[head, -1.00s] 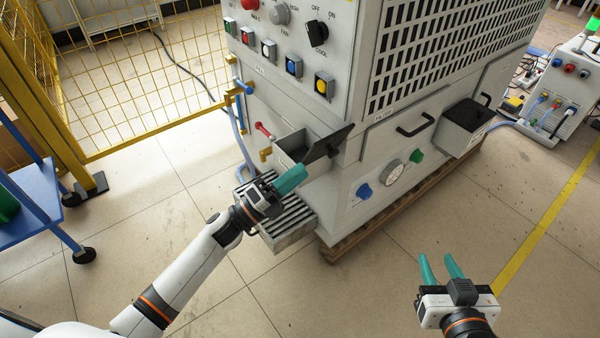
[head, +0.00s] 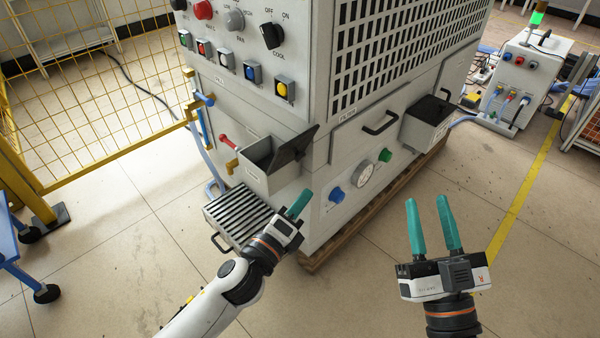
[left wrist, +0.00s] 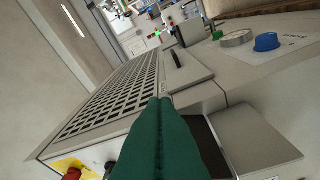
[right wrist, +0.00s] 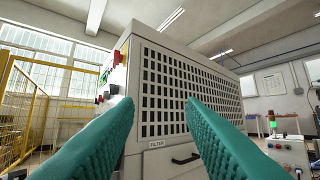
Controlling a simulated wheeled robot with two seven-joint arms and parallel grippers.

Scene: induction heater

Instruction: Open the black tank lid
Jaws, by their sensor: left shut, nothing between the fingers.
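A grey tank box (head: 262,178) juts from the machine's near corner. Its black lid (head: 294,146) stands tilted up at the box's right side, leaving the top at least partly uncovered. In the left wrist view the dark lid (left wrist: 203,135) is partly hidden behind my fingers. My left gripper (head: 299,203) is shut and empty, just below and right of the box in the head view; contact with the lid is not visible. Its closed teal fingers fill the lower middle of the left wrist view (left wrist: 165,125). My right gripper (head: 427,202) is open and empty, out over the floor.
A second grey box (head: 425,135) with a dark top sits further right on the machine. A black handle (head: 380,124), gauge (head: 364,175) and knobs lie between. A slatted tray (head: 235,217) sticks out below the tank. Yellow fencing (head: 90,110) is left; the front floor is clear.

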